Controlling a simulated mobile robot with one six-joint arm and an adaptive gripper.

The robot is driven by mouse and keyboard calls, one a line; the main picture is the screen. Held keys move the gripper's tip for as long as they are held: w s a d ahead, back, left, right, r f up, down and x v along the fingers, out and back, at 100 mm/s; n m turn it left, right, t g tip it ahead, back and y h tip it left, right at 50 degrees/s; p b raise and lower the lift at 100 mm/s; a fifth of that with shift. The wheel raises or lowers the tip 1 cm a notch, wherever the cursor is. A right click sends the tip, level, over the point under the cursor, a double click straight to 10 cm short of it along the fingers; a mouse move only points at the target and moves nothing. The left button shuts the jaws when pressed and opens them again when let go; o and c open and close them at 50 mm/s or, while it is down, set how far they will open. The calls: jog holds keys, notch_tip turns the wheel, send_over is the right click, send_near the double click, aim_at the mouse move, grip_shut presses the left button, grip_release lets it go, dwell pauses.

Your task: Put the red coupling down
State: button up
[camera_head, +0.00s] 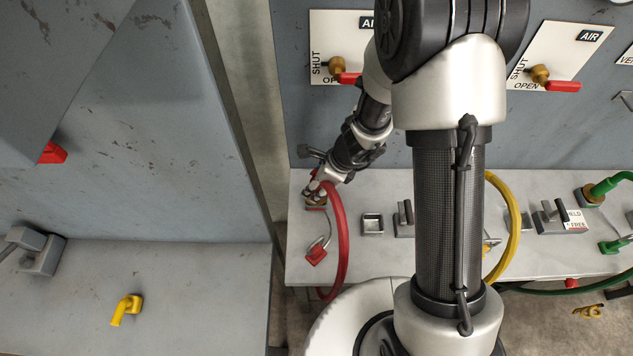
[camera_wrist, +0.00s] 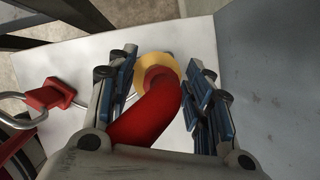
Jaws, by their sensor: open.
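The red coupling (camera_wrist: 158,88) is a curved red piece with a brass-coloured collar at its far end. In the wrist view it lies between the two fingers of my gripper (camera_wrist: 163,72), which are spread with gaps on both sides. In the head view my gripper (camera_head: 318,186) is low over the left end of the grey bench, at a brass fitting (camera_head: 314,200). The coupling's red hose (camera_head: 341,240) bends down over the bench's front edge. Whether the collar is seated on the fitting cannot be told, as my gripper hides much of it.
A red tethered cap (camera_head: 316,256) lies in front on the bench (camera_head: 385,258). A square socket (camera_head: 372,223) and dark-handled clamp (camera_head: 404,218) stand to the right, then a yellow hose (camera_head: 514,225) and green couplings (camera_head: 607,185). A panel with red-handled valves (camera_head: 349,78) rises behind.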

jog(key=p+v, duration=0.6)
jog(key=v, duration=0.6)
jog(key=shift+r, duration=0.25)
jog(key=s+r+n+t, duration=0.1)
jog(key=s+r+n, duration=0.1)
jog(key=r+n, duration=0.45)
jog(key=s+r+n, duration=0.3)
jog(key=r+n, duration=0.1)
jog(key=r, duration=0.5)
jog(key=s+d+r+n+t+h, duration=0.1)
jog(key=s+d+r+n+h, duration=0.1)
jog(key=s+d+r+n, duration=0.2)
jog(key=s+d+r+n+h, duration=0.2)
jog(key=s+d+r+n, duration=0.2)
jog(key=s+n, duration=0.4)
jog(key=shift+s+d+r+t, duration=0.25)
jog(key=shift+s+r+t, duration=0.2)
jog(key=shift+r, duration=0.45)
notch_tip(320, 180, down, 5)
jog(key=b, duration=0.4)
jog(key=shift+b, duration=0.3)
